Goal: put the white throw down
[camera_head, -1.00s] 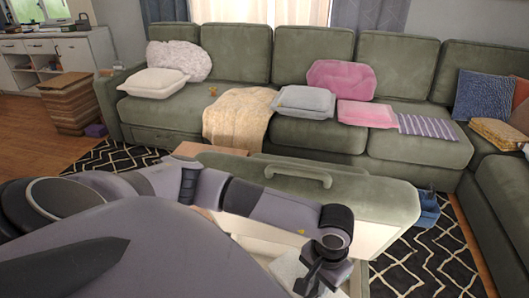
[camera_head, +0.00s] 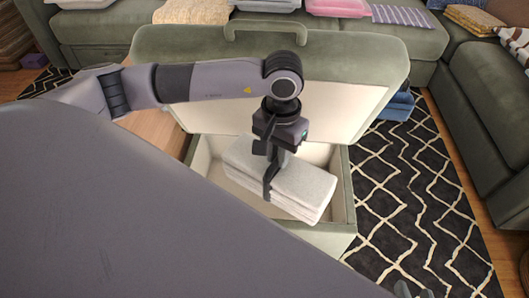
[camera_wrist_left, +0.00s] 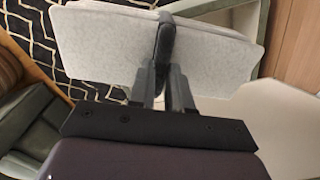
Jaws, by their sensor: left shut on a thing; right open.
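The white throw (camera_head: 308,184) is a thick folded stack of pale cloth. My left gripper (camera_head: 270,180) comes down from above and is shut on it near its middle; the fingers (camera_wrist_left: 165,50) also show across the throw (camera_wrist_left: 95,45) in the left wrist view. The throw is over the opening of a green storage ottoman (camera_head: 348,190) with a cream lining, tilted slightly toward its front right. I cannot tell whether it touches the ottoman's floor. A small grey part of my right gripper (camera_head: 408,290) shows at the bottom edge, open.
The ottoman's lid (camera_head: 365,70) stands open behind my left gripper. A black and white patterned rug (camera_head: 410,190) lies to the right. Blue items (camera_head: 397,106) lie beside the lid. The green sofa (camera_head: 415,42) runs along the back and right.

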